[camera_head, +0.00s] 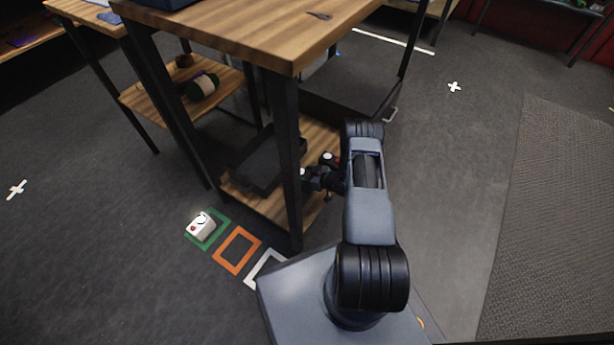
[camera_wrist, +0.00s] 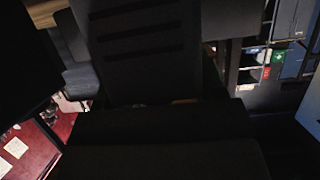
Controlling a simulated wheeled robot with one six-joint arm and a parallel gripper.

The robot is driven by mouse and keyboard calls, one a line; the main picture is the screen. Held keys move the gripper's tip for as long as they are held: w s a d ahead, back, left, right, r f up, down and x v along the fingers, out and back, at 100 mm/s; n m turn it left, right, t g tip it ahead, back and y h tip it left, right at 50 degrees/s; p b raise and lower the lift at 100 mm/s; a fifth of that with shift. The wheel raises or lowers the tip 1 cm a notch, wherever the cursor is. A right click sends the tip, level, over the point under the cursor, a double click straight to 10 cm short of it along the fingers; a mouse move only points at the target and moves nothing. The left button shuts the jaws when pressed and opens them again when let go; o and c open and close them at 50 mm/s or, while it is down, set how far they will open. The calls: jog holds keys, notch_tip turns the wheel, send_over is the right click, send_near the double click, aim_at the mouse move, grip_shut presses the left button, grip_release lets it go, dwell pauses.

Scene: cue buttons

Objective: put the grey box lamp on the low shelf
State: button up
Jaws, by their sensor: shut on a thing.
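A dark grey box, which I take as the grey box lamp (camera_head: 262,168), is at the low shelf (camera_head: 268,207) in the head view, partly behind a black table leg. My gripper (camera_head: 308,179) is at its right side, shut on it; the leg hides part of the grip. I cannot tell if the box touches the shelf or is held just above it. In the wrist view a dark slotted surface (camera_wrist: 140,42), seemingly the box, fills the upper middle; the fingertips are not clear there.
Black legs (camera_head: 288,160) and the wooden top (camera_head: 235,35) frame the shelf. Floor at right is clear.

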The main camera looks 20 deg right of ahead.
jog(key=shift+r, duration=0.1)
jog(key=o, duration=1.2)
jog(key=shift+o, duration=0.2)
jog(key=shift+r, duration=0.1)
jog(key=p+v, duration=0.4)
jog(key=v, duration=0.8)
